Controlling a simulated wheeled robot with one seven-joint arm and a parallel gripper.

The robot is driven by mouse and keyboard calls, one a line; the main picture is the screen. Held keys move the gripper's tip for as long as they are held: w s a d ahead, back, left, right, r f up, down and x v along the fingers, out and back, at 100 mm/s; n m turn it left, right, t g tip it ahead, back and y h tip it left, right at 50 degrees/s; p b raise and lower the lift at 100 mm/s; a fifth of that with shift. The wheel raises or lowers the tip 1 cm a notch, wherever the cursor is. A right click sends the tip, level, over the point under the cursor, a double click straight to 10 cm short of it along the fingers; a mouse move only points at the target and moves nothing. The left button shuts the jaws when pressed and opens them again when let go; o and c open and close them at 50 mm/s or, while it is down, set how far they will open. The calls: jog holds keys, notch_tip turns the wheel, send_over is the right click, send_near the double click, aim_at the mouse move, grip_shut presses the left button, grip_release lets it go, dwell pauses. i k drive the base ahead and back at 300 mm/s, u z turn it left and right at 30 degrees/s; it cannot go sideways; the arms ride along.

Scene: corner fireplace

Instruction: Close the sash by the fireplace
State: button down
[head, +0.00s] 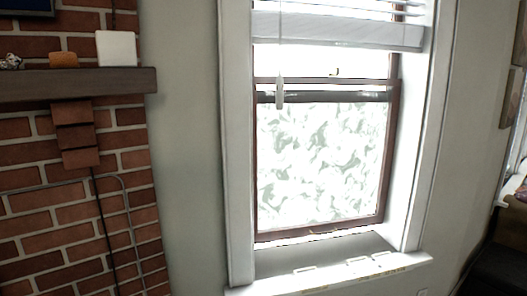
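The window by the brick fireplace has a brown-framed lower sash (320,228) with pale green and white patterned glass. A thin bright strip shows below its bottom rail, above the sill. I cannot tell for sure whether this is a gap. The sash's dark top rail (320,96) lies just below another brown rail (300,80). A small latch-like piece stands on that upper rail. My gripper is not in view, so its place relative to the sash does not show.
A white blind (340,30) hangs over the window's top, with a small pale pull in front of the rails. The white sill (330,278) carries small pale pieces. The brick fireplace (80,215) and its dark mantel (80,85) stand at left. Dark furniture (500,265) is at lower right.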

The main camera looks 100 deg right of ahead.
aim_at(323, 228)
jog(key=z, duration=5.5)
jog(key=i, duration=2.7)
jog(key=u, duration=4)
